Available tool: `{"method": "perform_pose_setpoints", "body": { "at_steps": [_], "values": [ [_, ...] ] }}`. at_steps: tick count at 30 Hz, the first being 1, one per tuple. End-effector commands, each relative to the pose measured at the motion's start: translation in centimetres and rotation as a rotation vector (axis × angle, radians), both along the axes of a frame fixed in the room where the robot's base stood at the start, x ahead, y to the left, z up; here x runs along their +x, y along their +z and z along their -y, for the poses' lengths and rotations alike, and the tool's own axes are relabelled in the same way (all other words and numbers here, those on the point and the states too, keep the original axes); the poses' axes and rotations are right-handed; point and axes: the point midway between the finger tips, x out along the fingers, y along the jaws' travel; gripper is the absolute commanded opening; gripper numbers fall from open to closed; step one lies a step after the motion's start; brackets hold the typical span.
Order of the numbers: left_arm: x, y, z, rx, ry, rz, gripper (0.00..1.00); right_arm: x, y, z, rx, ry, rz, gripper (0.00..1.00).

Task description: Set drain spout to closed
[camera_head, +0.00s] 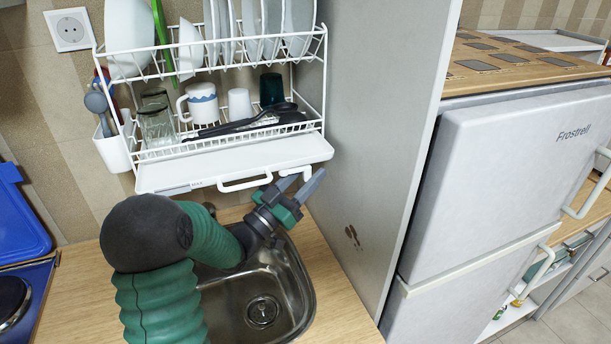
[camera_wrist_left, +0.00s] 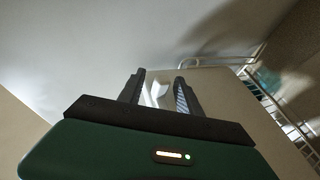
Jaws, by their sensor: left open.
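A white dish rack with a drip tray (camera_head: 235,162) hangs on the wall above the sink. A white bar-shaped handle (camera_head: 245,184) sticks out below the tray's front edge, and a small grey piece (camera_head: 178,190) shows at the front left. I cannot tell for sure which part is the drain spout, or its setting. My left gripper (camera_head: 300,186) is open, just below the tray's right front corner and right of the handle, apparently empty. In the left wrist view its fingers (camera_wrist_left: 160,92) stand apart, with a pale shape visible between them. My right gripper is not in view.
Plates, cups and glasses (camera_head: 158,125) fill the rack. The steel sink (camera_head: 262,308) lies below my left arm. A tall grey side panel (camera_head: 375,130) stands close right of the gripper, with a fridge (camera_head: 500,170) beyond. A blue hob lid (camera_head: 20,220) is at the left.

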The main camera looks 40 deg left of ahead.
Motion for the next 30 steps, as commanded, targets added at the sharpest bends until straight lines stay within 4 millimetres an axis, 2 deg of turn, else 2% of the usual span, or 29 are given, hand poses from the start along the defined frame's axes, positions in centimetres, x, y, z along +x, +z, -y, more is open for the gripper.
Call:
{"method": "perform_pose_setpoints", "body": {
  "at_steps": [5, 8, 15, 21, 25, 30],
  "values": [
    [-1.5, -0.9, -0.2, 0.0, 0.003, -0.002, 0.41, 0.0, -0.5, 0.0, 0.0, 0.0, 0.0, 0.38],
    [-3.7, -2.0, -0.4, -0.002, 0.005, -0.004, 0.41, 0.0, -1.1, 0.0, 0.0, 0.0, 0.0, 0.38],
    [-10.3, -4.8, -0.9, -0.002, 0.006, -0.002, 0.41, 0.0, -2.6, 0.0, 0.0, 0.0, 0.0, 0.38],
    [-14.2, -6.3, -1.2, -0.002, 0.002, -0.001, 0.41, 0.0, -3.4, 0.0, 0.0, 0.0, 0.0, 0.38],
    [-15.3, -6.6, -1.2, -0.001, 0.001, -0.001, 0.41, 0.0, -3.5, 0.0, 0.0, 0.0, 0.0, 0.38],
    [-15.4, -6.6, -1.2, -0.001, 0.001, -0.001, 0.41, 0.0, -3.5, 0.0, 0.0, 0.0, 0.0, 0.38]
  ]
}}
